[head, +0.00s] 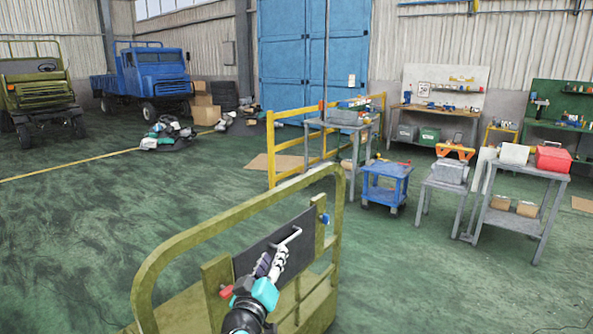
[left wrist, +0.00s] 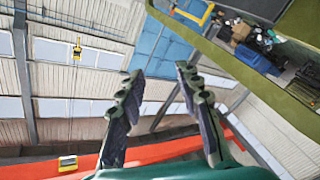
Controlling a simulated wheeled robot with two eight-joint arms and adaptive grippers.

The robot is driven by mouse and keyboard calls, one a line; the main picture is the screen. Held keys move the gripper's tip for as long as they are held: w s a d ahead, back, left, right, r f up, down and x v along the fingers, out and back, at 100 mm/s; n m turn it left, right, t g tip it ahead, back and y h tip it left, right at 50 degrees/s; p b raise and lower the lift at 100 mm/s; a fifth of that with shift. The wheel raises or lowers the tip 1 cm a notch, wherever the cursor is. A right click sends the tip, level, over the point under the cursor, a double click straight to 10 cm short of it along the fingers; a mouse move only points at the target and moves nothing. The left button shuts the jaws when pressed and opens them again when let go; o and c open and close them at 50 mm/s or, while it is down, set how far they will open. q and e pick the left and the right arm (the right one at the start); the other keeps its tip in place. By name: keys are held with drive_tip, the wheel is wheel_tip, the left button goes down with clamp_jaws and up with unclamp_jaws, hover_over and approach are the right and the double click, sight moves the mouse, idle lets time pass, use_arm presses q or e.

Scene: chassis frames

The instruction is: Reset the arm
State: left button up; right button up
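My left gripper (head: 274,262) reaches up from the bottom middle of the head view, in front of the dark panel on the olive-green frame (head: 158,262). My right arm and gripper are not in view.
A yellow rail (head: 284,145) stands behind the frame. A blue cart (head: 385,184) and a grey table with a red box (head: 552,159) stand on the right. A blue truck (head: 155,72) is at the back left. Green floor (head: 75,235) is open on the left.

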use_arm(q)
drive_tip(key=s+a+f+m+g+y, duration=0.2)
drive_tip(key=s+a+f+g, duration=0.3)
drive_tip(key=s+f, duration=0.5)
drive_tip(key=s+a+f+m+g+y, duration=0.1)
drive_tip(key=s+a+f+m+g, duration=0.2)
drive_tip(key=s, duration=1.2)
drive_tip(key=a+f+g, duration=0.2)
drive_tip(key=a+f, duration=0.2)
drive_tip(key=f, duration=0.2)
drive_tip(key=shift+f+g+y, duration=0.35)
drive_tip(key=shift+g+y, duration=0.05)
